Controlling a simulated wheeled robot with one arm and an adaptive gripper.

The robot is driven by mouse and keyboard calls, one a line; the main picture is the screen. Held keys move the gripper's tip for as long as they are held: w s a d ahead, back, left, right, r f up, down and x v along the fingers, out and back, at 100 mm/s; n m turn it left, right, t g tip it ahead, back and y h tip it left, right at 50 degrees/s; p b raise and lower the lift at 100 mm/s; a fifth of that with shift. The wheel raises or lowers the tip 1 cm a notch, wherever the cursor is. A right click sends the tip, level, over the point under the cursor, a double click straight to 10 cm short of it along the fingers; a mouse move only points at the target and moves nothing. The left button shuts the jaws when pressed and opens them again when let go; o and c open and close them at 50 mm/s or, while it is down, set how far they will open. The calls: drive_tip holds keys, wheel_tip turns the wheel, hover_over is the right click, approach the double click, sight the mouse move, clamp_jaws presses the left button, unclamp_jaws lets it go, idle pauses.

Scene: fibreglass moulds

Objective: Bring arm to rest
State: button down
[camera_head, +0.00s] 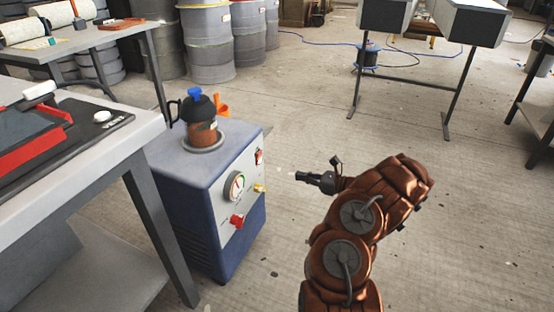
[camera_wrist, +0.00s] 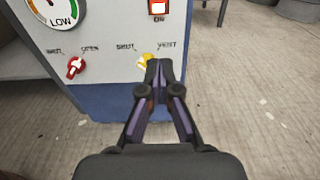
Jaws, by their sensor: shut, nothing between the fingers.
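My gripper (camera_head: 300,176) is at the end of my copper-coloured arm, right of a blue and grey machine (camera_head: 185,165). It is shut and empty, with its fingertips pointing at the machine's front panel. In the wrist view my gripper (camera_wrist: 160,68) also shows with its fingers together. The fingertips overlap the right edge of a yellow valve knob (camera_wrist: 142,61) marked SHUT and VENT; I cannot tell whether they touch it. A red knob (camera_wrist: 75,67) marked SHUT and OPEN and a gauge (camera_wrist: 52,8) reading near LOW are to the left.
A pot with a black lid (camera_head: 199,120) stands on the machine. A workbench (camera_head: 70,150) with a red-framed tray is close on the left. Grey drums (camera_head: 206,45) stand at the back. A trestle stand (camera_head: 410,85) is at the back right. The floor (camera_head: 480,220) right of my arm is clear.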

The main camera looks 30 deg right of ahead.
drive_tip(key=w+a+r+n+g+y+p, duration=0.3)
drive_tip(key=a+r+n+g+y+p, duration=0.35)
drive_tip(key=a+r, duration=1.2)
drive_tip(key=s+a+r+n+g+h+p, duration=0.1)
drive_tip(key=s+a+r+n+g+p, duration=0.3)
drive_tip(key=a+r, duration=0.4)
drive_tip(key=s+a+r+n+g+h+p, duration=0.1)
drive_tip(key=s+a+r+n+g+p, duration=0.2)
drive_tip(key=s+a+r+n+p, duration=0.5)
drive_tip(key=s+a+r+n+g+h+p, duration=0.25)
drive_tip(key=s+a+r+p, duration=0.2)
drive_tip(key=s, duration=0.25)
drive_tip(key=s+a+r+n+g+h+p, duration=0.1)
drive_tip(key=s+a+r+n+h+p, duration=0.2)
drive_tip(key=s+a+r, duration=0.3)
drive_tip(key=s+d+r+n+h+p, duration=0.3)
drive_tip(key=s+d+r+h+p, duration=0.1)
drive_tip(key=s, duration=0.3)
drive_tip(key=s+d+r+n+h+p, duration=0.2)
drive_tip(key=s+d+r+h+p, duration=0.1)
drive_tip(key=s+d+p, duration=0.3)
drive_tip(key=shift+s+r+n+t+h+p, duration=0.3)
drive_tip(key=shift+s+r+n+h+p, duration=0.1)
drive_tip(key=shift+s, duration=0.8)
